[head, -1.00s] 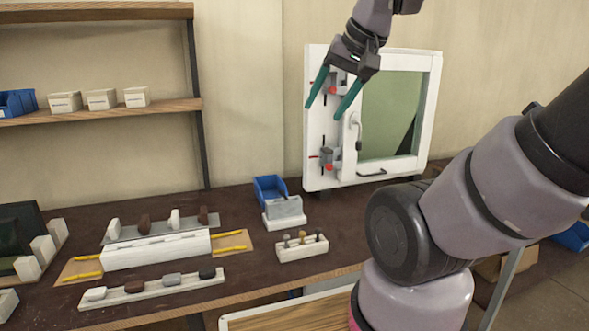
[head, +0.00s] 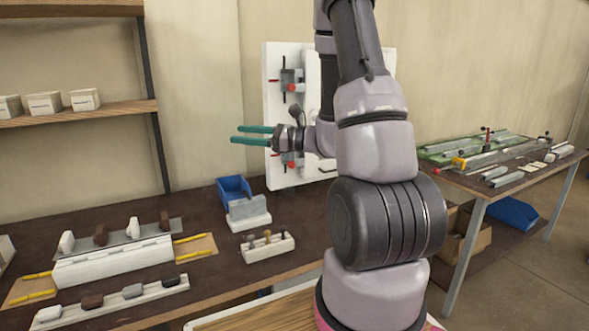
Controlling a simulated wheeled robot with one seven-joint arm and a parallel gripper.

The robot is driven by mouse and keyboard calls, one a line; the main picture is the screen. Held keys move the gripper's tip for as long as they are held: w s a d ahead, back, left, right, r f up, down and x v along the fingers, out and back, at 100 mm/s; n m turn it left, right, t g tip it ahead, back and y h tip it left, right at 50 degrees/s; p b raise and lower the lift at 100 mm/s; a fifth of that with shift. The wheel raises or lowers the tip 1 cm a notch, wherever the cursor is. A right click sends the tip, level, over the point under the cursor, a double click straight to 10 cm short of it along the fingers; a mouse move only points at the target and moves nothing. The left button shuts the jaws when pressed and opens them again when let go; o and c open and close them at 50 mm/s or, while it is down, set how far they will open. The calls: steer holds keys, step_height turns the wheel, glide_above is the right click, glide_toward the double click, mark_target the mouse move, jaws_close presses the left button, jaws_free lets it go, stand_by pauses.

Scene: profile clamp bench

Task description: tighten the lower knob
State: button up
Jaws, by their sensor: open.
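The white panel (head: 275,60) stands upright at the back of the bench, with two clamps on its left strip. The lower knob (head: 291,165) is a small red piece on the lower clamp, just below my gripper's wrist, which partly hides that clamp. The upper clamp (head: 291,80) with its red knob shows clear above. My gripper (head: 234,134) is open and empty, its teal fingers level and pointing left, tips past the panel's left edge. The fingers appear apart from the lower knob; depth is hard to judge. My arm hides most of the panel's right side.
A blue bin (head: 234,189) and a grey-and-white block (head: 248,212) stand on the bench left of the panel. A small rack (head: 267,247) with several pegs is nearer. Long rails with blocks lie at left. A second table (head: 470,185) stands at right.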

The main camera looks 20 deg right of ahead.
steer(key=w+d+f+m+t+h, duration=0.3)
steer(key=d+f+m+t+h, duration=0.1)
steer(key=d+f+m, duration=0.15)
steer(key=w+d+f+m+t+h, duration=0.3)
steer(key=d+f+m+h, duration=0.15)
steer(key=d, duration=0.25)
steer(key=m+t+h, duration=0.1)
steer(key=m+h, duration=0.3)
steer(key=h, duration=0.2)
glide_toward(293, 166)
steer(key=w, duration=0.8)
steer(key=shift+w+a, duration=0.25)
steer(key=shift+a, duration=0.05)
jaws_close()
